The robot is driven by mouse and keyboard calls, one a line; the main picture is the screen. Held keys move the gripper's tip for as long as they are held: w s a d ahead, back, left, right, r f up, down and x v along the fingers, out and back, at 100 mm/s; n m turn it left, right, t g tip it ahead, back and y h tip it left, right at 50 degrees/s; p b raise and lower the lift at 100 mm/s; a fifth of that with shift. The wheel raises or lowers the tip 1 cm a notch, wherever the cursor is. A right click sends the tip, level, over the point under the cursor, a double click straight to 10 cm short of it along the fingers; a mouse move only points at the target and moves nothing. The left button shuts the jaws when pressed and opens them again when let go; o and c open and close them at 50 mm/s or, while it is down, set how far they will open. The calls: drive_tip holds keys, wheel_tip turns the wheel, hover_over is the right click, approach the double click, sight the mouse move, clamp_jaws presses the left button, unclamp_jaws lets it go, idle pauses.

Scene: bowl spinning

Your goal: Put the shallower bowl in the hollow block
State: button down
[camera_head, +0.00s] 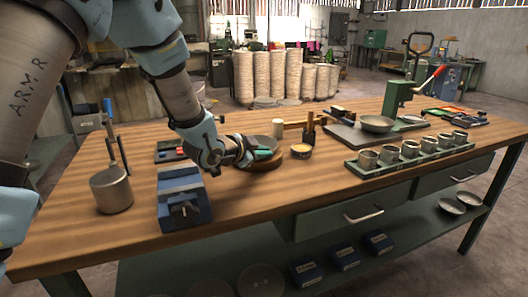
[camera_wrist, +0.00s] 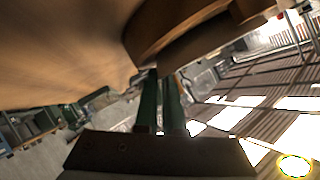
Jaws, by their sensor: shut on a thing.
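The round wooden hollow block (camera_head: 264,164) sits on the bench behind the blue vise. My gripper (camera_head: 263,153) is at the block, its green fingers low over its top. In the wrist view the fingers of my gripper (camera_wrist: 160,95) are close together and reach to the block's curved wooden side (camera_wrist: 185,30). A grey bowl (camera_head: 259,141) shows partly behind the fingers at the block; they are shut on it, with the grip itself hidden. Another grey bowl (camera_head: 376,124) stands upright on the press base at the right.
A blue vise (camera_head: 184,200) and a grey pot-like weight (camera_head: 111,190) stand to the left. A mallet (camera_head: 308,131) and a small tin (camera_head: 301,151) are close on the block's right. A green tray (camera_head: 400,158) of several metal cups is farther right. The front bench middle is clear.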

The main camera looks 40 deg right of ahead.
drive_tip(key=shift+f, duration=0.2)
drive_tip(key=c, duration=1.3)
unclamp_jaws()
drive_tip(key=shift+r, duration=0.15)
drive_tip(key=shift+a+r, duration=0.1)
drive_tip(key=shift+a, duration=0.05)
drive_tip(key=b+v, duration=0.2)
drive_tip(key=v, duration=0.9)
drive_tip(key=shift+a, duration=0.3)
drive_tip(key=shift+s+r, duration=0.15)
drive_tip(key=shift+r, duration=0.05)
